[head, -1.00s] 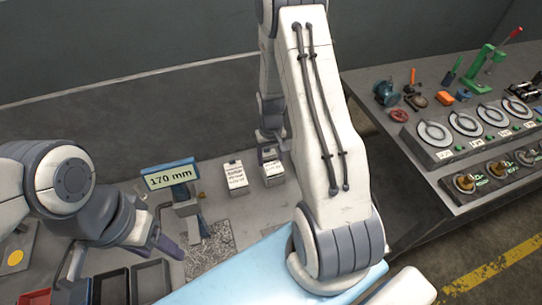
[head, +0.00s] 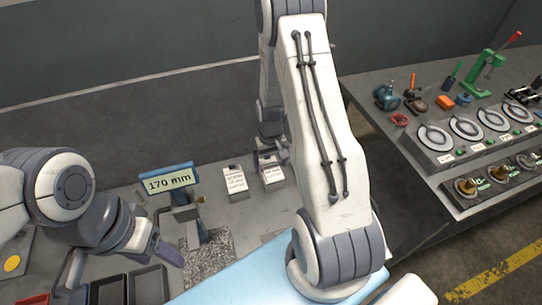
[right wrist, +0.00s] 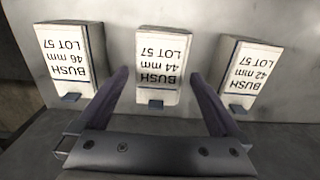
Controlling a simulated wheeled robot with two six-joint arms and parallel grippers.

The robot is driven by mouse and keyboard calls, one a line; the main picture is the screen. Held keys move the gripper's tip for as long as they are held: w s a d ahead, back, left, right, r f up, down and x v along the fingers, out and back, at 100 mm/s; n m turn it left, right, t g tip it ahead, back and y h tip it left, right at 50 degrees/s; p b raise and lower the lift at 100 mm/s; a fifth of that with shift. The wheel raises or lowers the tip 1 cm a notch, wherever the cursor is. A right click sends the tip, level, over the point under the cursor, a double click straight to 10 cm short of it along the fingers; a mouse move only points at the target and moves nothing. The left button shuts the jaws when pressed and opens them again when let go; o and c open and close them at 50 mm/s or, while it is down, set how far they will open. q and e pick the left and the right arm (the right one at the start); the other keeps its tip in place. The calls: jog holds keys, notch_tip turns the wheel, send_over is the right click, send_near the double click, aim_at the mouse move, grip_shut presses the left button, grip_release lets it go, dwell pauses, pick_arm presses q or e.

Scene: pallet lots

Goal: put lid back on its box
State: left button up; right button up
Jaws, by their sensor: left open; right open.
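In the right wrist view three white-topped boxes stand in a row, labelled BUSH, LOT 57: 46 mm (right wrist: 70,55), 44 mm (right wrist: 163,60) and 42 mm (right wrist: 250,72). Each has a small blue-grey tab on its near side. My right gripper (right wrist: 158,85) is open, its fingers pointing to either side of the 44 mm box; I cannot tell if they touch it. In the head view two such boxes show, one at left (head: 235,182) and one (head: 272,172) by the right gripper (head: 270,153). No loose lid is clearly visible. My left gripper (head: 122,262) is open over the bench's left part.
A blue stand with a "170 mm" sign (head: 168,181) stands left of the boxes. Dark trays (head: 150,285) lie at the lower left and a light blue surface (head: 240,278) in front. A side bench (head: 420,170) at right carries dial fixtures and tools.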

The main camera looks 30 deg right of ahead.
aim_at(271, 169)
pick_arm(q)
jog(key=shift+f+b, duration=0.55)
jog(key=shift+b, duration=0.25)
pick_arm(e)
notch_tip(271, 169, up, 13)
